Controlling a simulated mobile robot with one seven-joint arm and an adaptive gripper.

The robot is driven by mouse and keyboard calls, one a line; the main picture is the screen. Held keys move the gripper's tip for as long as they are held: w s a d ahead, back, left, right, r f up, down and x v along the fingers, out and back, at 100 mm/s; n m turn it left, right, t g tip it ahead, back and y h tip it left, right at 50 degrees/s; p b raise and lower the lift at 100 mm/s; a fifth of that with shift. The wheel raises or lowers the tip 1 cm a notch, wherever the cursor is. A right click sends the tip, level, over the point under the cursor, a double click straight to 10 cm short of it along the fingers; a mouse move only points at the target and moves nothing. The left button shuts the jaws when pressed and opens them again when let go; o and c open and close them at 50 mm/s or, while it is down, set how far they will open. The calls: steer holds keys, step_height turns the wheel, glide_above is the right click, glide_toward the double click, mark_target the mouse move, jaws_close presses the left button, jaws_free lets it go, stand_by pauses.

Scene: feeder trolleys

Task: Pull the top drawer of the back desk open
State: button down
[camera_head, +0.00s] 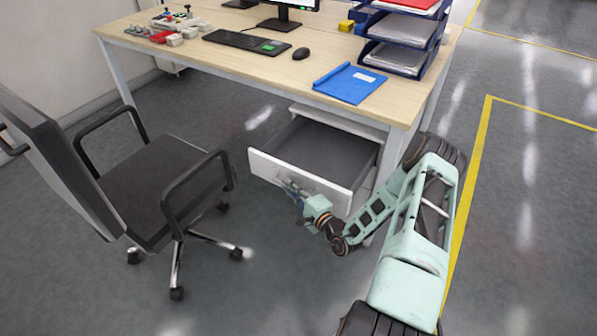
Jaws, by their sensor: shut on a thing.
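The top drawer (262,163) of the white drawer unit under the desk (225,55) stands well out, and its grey, empty-looking inside shows. My gripper (289,186) is at the outer face of the drawer front, near its middle. It is shut on the drawer's handle, which the gripper and wrist mostly hide. The white cabinet top (340,122) shows behind the open drawer, under the desk top. Lower drawer fronts show only in part, behind my arm.
A black office chair (150,190) with armrests stands left of the drawer, close to its left corner. On the desk are a blue folder (350,83), a keyboard (247,42), a mouse (301,53) and blue paper trays (405,35).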

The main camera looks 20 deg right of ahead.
steer(key=s+a+p, duration=0.2)
steer(key=s+a, duration=0.2)
steer(key=a, duration=0.1)
steer(key=shift+s+a, duration=0.15)
steer(key=shift+a, duration=0.05)
steer(key=c, duration=2)
jaws_free()
steer(key=shift+c, duration=0.2)
steer(key=shift+s, duration=0.1)
steer(key=v, duration=0.7)
steer(key=shift+s+r, duration=0.1)
steer(key=shift+s, duration=0.05)
